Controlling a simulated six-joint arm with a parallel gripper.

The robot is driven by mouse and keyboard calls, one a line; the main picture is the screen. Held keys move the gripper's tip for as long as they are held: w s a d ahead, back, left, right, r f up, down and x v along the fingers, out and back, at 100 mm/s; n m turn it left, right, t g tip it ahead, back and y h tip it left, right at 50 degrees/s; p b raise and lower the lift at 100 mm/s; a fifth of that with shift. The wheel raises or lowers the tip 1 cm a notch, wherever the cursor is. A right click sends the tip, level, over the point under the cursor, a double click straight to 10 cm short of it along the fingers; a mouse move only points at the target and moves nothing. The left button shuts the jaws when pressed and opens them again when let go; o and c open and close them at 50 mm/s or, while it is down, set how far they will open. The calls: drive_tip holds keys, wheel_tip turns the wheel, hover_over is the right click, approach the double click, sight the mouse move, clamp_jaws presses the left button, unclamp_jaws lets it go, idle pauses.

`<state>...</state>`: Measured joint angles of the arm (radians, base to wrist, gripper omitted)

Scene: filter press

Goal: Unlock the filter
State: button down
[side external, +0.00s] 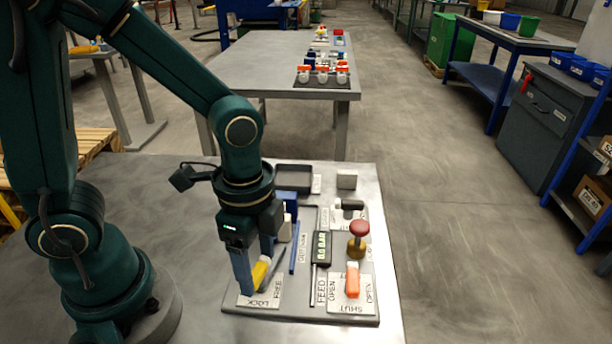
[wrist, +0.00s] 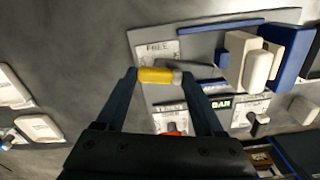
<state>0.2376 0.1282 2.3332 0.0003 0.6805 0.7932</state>
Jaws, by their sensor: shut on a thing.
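The yellow lock lever (side external: 261,272) sits on a white plate (side external: 262,303) marked LOCK and FREE, at the front left of the grey panel. The lever also shows in the wrist view (wrist: 156,75), lying across between the fingertips, with the FREE label beyond it. My gripper (side external: 254,280) is down at the plate and shut on the lever; its fingers stand at the lever's two ends in the wrist view (wrist: 158,82). The filter press, with blue end blocks (wrist: 295,55) and pale plates (wrist: 236,58), stands behind the lever. My wrist hides part of it in the side view.
Right of the lever are a gauge reading 0.0 BAR (side external: 321,249), an orange feed handle (side external: 352,281), a red knob on a brass valve (side external: 359,232) and a black handle (side external: 352,205). A dark tray (side external: 294,174) and grey block (side external: 346,179) lie behind.

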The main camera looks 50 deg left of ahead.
sight(258, 269)
drive_tip(key=m, duration=1.1)
drive_tip(key=shift+m, duration=2.1)
unclamp_jaws()
drive_tip(key=shift+r, duration=2.6)
